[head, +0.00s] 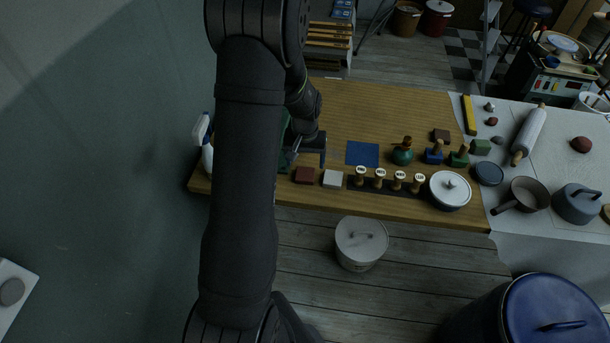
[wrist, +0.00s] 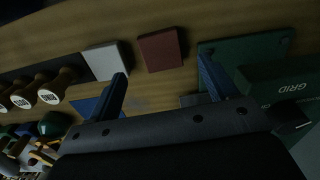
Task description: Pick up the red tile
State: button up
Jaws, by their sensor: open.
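The red tile (head: 305,175) lies flat near the front edge of the wooden table in the head view, just left of a white tile (head: 333,178). In the wrist view the red tile (wrist: 160,50) lies beyond the fingertips, roughly between them, with the white tile (wrist: 104,61) to its left. My gripper (head: 309,158) is open and empty behind the red tile, with its two fingers apart. In the wrist view my gripper (wrist: 162,82) spreads its fingers, and the tile is not touched by either finger as far as I can see.
A green board (wrist: 240,52) and a green box marked GRID (wrist: 285,90) sit right of the tile in the wrist view. A dark rack with several stamps (head: 388,185), a blue square (head: 362,153) and a lidded pot (head: 450,190) stand to the right. A spray bottle (head: 207,155) is left.

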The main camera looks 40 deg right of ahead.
aim_at(305, 174)
jog(key=shift+w+d+f, duration=0.1)
jog(key=shift+f, duration=1.4)
jog(key=shift+w+f, duration=0.1)
jog(key=shift+f, duration=1.4)
jog(key=c, duration=1.1)
jog(key=shift+r, duration=0.1)
